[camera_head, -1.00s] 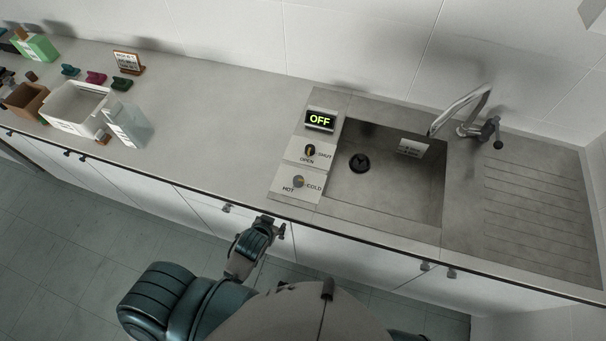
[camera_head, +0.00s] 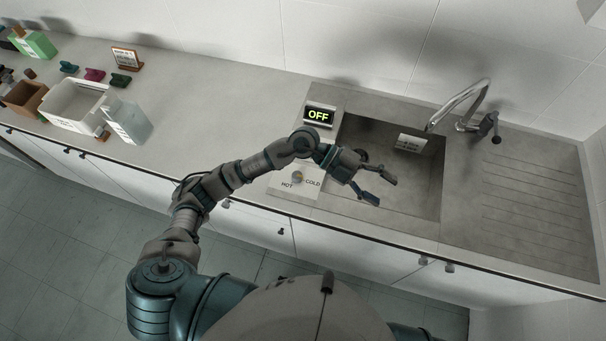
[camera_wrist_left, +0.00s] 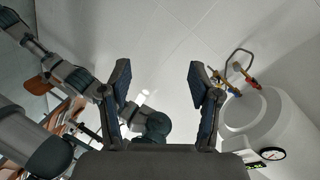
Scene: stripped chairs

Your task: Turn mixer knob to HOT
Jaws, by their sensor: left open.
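The mixer knob (camera_head: 297,176) is a small grey round knob on a pale plate left of the sink, with HOT printed at its lower left and COLD at its right. Where it points is too small to tell. My left gripper (camera_head: 384,190) is open and empty above the sink basin, to the right of the knob and apart from it. My left forearm passes above the plates and hides the OPEN/SHUT knob. In the left wrist view the open fingers (camera_wrist_left: 160,80) have nothing between them; the mixer knob does not show there. My right gripper is not in view.
A display (camera_head: 319,115) reads OFF behind my left wrist. The sink basin (camera_head: 415,185) has a tap (camera_head: 462,108) at its back right and a ribbed drainboard (camera_head: 530,190) beyond. Boxes, including a white bin (camera_head: 75,105), stand at far left. The counter between is clear.

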